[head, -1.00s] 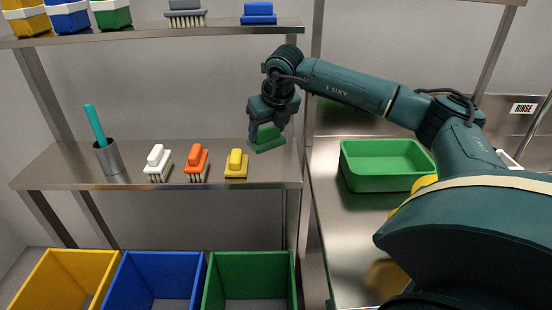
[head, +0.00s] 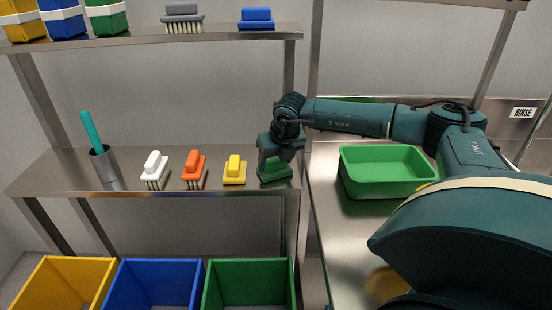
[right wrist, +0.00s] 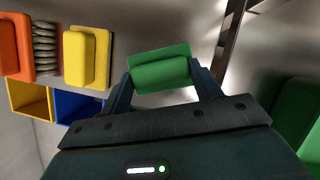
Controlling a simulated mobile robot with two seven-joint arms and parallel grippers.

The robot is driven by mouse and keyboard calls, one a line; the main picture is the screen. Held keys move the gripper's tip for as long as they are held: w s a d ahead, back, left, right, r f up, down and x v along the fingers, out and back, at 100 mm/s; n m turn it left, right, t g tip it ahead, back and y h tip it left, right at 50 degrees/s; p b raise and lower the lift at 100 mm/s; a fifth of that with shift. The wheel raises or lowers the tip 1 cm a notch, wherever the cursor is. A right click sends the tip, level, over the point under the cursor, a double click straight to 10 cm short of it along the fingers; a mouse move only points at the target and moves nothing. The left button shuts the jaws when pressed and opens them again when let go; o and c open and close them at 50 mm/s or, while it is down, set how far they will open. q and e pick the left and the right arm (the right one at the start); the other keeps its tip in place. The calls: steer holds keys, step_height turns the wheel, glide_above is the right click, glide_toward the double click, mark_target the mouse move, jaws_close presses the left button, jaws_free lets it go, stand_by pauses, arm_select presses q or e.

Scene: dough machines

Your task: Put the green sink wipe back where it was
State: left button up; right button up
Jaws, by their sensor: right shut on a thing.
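The green sink wipe (head: 275,171) is at the right end of the lower shelf, just right of the yellow wipe (head: 234,168). My right gripper (head: 277,157) is above it and shut on it. In the right wrist view the green wipe (right wrist: 160,70) sits between the two fingers, with the yellow wipe (right wrist: 88,57) to its left. The wipe appears at shelf level, but I cannot tell whether it touches the shelf (head: 130,184). My left gripper is not in view.
An orange brush (head: 194,168), a white brush (head: 154,169) and a metal cup (head: 105,164) stand farther left on the shelf. A green tub (head: 388,185) is on the steel counter at right. Yellow, blue and green bins (head: 250,264) stand below. The upper shelf (head: 225,36) is overhead.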

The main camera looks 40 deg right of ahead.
steer(key=o, duration=0.4)
steer(key=shift+f, duration=0.1)
steer(key=o, duration=0.5)
steer(key=shift+r, duration=0.3)
steer(key=v, duration=1.1)
steer(key=shift+s+a+r+b, duration=0.1)
steer(key=shift+s+r+b, duration=0.1)
steer(key=shift+r+b, duration=0.15)
